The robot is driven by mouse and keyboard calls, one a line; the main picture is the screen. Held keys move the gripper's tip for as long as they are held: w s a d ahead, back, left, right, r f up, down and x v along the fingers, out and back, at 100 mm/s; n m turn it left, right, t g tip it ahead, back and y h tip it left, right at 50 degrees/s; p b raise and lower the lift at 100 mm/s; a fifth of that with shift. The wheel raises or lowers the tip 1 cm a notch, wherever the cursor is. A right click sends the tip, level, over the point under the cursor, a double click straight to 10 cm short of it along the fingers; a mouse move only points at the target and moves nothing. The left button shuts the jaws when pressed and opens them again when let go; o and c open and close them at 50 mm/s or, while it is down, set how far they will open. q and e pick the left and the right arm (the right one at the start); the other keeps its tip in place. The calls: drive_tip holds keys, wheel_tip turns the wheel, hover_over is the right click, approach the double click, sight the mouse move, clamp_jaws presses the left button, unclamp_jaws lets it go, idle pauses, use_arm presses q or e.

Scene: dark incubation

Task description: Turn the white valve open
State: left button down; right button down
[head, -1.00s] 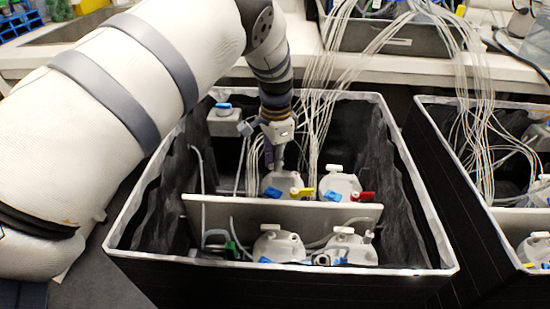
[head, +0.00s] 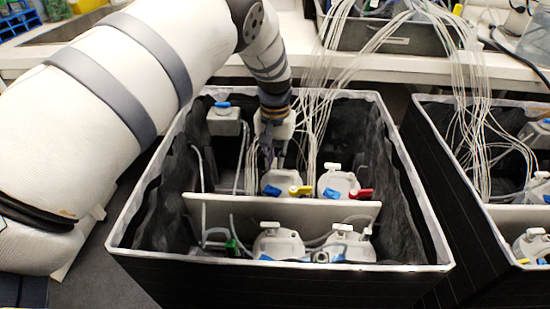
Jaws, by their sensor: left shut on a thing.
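My left gripper (head: 275,155) reaches down into the black-lined box, over the back left white bottle (head: 285,179). Its dark fingers are shut at the top of that bottle, where the white valve is hidden behind them; the grip itself is hard to see. A blue valve (head: 271,191) and a yellow valve (head: 300,190) show on the front of this bottle. The back right bottle (head: 338,183) has its own white valve (head: 333,167) on top and a red one (head: 361,194) at its side. My right gripper is not in view.
A white divider (head: 300,208) crosses the box, with two more white-valved bottles (head: 278,244) in front of it. Pale tubes (head: 328,95) hang beside my gripper. The box rim (head: 290,265) surrounds everything. A second box (head: 520,214) stands to the right.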

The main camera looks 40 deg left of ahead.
sight(275, 162)
use_arm(q)
drive_tip(key=shift+n, duration=0.8)
drive_tip(key=c, duration=1.9)
unclamp_jaws()
wheel_tip(275, 162, up, 12)
